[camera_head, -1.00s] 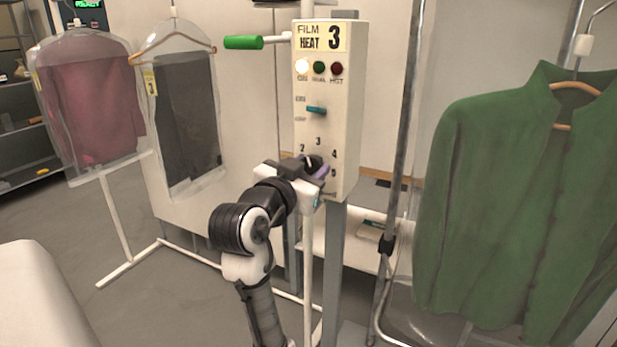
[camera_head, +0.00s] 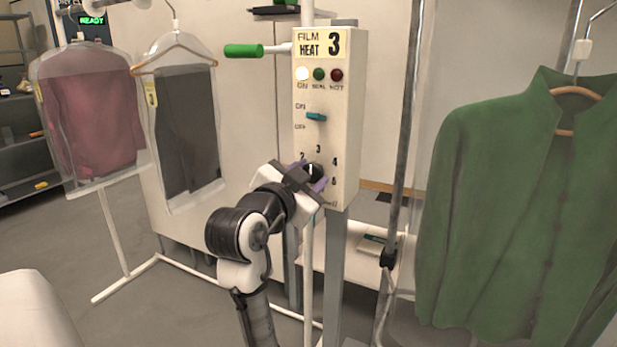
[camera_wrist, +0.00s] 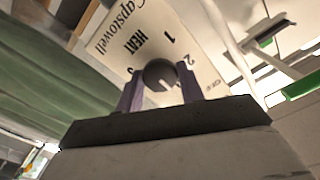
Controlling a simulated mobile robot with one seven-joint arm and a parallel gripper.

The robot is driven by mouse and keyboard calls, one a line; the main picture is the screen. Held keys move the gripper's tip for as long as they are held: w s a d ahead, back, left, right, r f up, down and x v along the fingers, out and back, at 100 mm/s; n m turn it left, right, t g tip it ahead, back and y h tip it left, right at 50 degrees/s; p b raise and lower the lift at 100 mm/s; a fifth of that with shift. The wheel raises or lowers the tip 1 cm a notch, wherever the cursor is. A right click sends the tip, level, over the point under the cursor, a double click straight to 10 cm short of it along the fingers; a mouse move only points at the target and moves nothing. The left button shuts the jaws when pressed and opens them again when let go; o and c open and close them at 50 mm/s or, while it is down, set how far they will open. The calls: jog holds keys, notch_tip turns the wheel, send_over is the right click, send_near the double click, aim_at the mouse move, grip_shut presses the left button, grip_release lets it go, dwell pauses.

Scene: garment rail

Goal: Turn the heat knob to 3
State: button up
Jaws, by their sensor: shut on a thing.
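The heat knob (camera_head: 314,171) is a dark round knob low on the front of the cream control box (camera_head: 346,120). Numbers 2, 3, 4 and 5 show around it in the head view, with 3 straight above. Its pale mark appears to point up, roughly toward 3; it is too small to read exactly. My gripper (camera_head: 309,176) is shut on the knob, with purple fingers on opposite sides. In the wrist view the knob (camera_wrist: 159,74) sits between the fingertips, with 1 and 2 visible beside it; my gripper (camera_wrist: 161,92) hides the numbers below.
A label (camera_head: 319,43) reads "FILM HEAT 3". Below it are a lit lamp, two dark lamps and a teal switch (camera_head: 316,117). A green-handled bar (camera_head: 244,50) is at upper left. A green garment (camera_head: 535,210) hangs right; bagged garments (camera_head: 186,120) hang left.

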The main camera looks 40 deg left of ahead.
jog(key=o, duration=1)
jog(key=b+v, duration=0.1)
jog(key=v, duration=1.3)
jog(key=shift+b, duration=0.4)
jog(key=shift+w+a, duration=0.1)
